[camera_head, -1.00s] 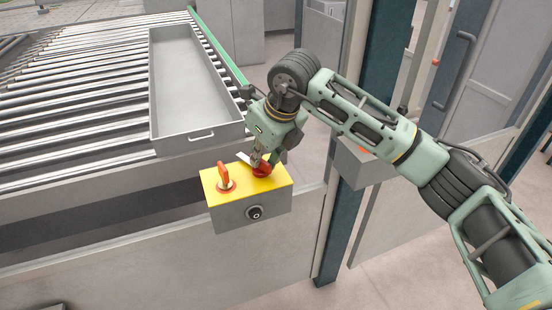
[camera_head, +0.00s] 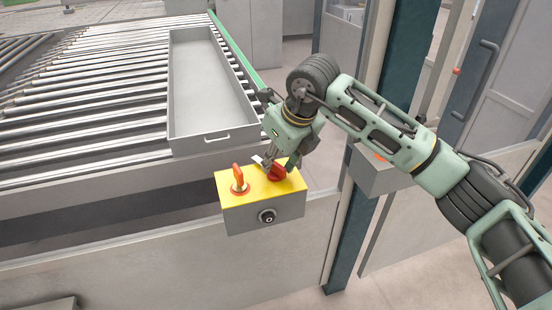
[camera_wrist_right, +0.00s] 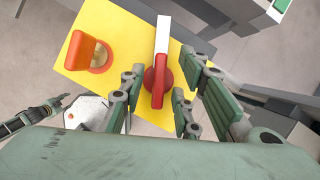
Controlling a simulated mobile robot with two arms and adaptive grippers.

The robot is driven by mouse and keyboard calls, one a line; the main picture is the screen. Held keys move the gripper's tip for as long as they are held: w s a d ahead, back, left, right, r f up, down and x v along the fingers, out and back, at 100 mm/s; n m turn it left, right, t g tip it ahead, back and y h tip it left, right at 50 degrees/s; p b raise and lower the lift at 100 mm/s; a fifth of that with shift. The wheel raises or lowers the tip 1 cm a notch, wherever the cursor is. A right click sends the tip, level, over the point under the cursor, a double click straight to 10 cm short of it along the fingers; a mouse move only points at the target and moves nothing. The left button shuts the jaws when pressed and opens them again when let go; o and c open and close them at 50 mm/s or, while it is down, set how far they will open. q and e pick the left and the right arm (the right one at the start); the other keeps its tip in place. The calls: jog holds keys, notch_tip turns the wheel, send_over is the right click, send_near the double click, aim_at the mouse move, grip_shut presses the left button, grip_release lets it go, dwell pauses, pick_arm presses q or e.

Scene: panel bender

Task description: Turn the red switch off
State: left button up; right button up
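The red switch (camera_head: 277,173) with a white pointer end is on the yellow top of a control box (camera_head: 262,215). The fingers stand apart and I see no clear contact. In the head view my right gripper (camera_head: 272,160) is over the switch, partly covering it. My left gripper is outside the head view; what seems to be it (camera_wrist_right: 55,104) shows small at the wrist view's left.
An orange-red key-like handle (camera_head: 239,180) stands on the same box, left of the switch. A grey tray (camera_head: 215,90) lies on the roller conveyor (camera_head: 90,120) behind. A dark post (camera_head: 352,230) stands at right.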

jog(key=v, duration=1.2)
jog(key=shift+w+a, duration=0.1)
